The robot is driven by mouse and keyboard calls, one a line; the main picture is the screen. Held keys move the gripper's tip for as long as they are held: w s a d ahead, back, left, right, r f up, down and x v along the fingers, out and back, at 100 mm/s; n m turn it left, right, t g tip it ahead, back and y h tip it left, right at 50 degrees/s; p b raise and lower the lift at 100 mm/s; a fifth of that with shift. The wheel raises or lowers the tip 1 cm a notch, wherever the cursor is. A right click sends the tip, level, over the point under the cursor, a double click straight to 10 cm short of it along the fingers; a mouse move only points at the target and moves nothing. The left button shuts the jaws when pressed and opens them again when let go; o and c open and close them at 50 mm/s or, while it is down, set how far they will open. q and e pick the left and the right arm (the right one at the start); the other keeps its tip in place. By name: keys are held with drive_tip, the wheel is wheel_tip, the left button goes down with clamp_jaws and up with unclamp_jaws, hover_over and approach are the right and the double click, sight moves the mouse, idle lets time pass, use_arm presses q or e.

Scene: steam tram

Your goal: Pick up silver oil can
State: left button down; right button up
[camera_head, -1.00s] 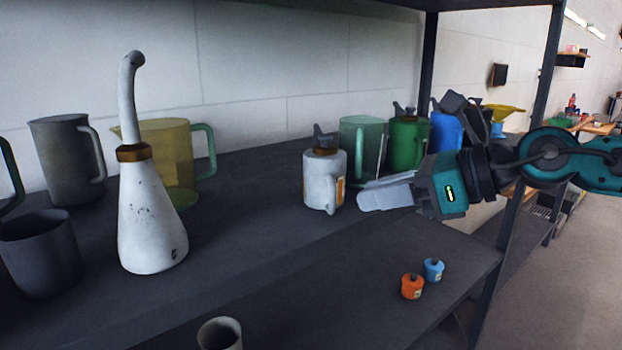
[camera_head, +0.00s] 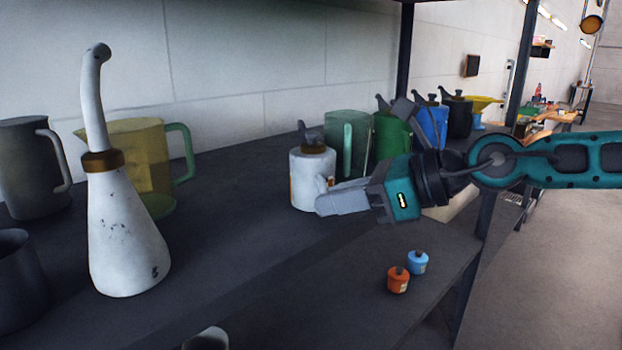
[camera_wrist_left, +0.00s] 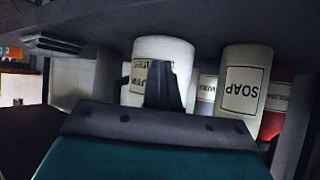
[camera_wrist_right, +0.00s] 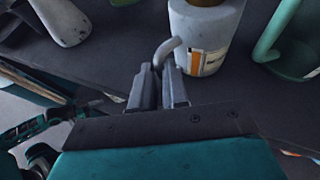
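The silver oil can (camera_head: 312,180) stands upright on the dark shelf, pale grey with a brown collar, a grey top and an orange-edged label. In the right wrist view its lower body (camera_wrist_right: 200,40) and curved handle (camera_wrist_right: 172,47) show. My right gripper (camera_head: 324,200) comes in from the right at the handle. In the right wrist view its fingers (camera_wrist_right: 158,78) are close together, one on each side of the handle's end. My left gripper (camera_wrist_left: 165,88) shows only in its own wrist view, below a shelf, with its fingers together and empty.
A tall white bent-spout can (camera_head: 124,235) and a yellow jug (camera_head: 140,160) stand left. A clear green jug (camera_head: 347,143), green can (camera_head: 391,137) and blue can (camera_head: 433,125) stand close behind. Small orange (camera_head: 398,282) and blue (camera_head: 418,263) pots sit in front. A soap container (camera_wrist_left: 243,90) stands near my left gripper.

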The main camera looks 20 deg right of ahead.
clamp_jaws()
drive_tip(key=shift+r, duration=0.1)
wheel_tip(320, 180, up, 20)
drive_tip(key=p, duration=0.1)
idle(0.6)
drive_tip(key=shift+c, duration=0.3)
unclamp_jaws()
clamp_jaws()
drive_tip(key=shift+d, duration=0.1)
idle(0.9)
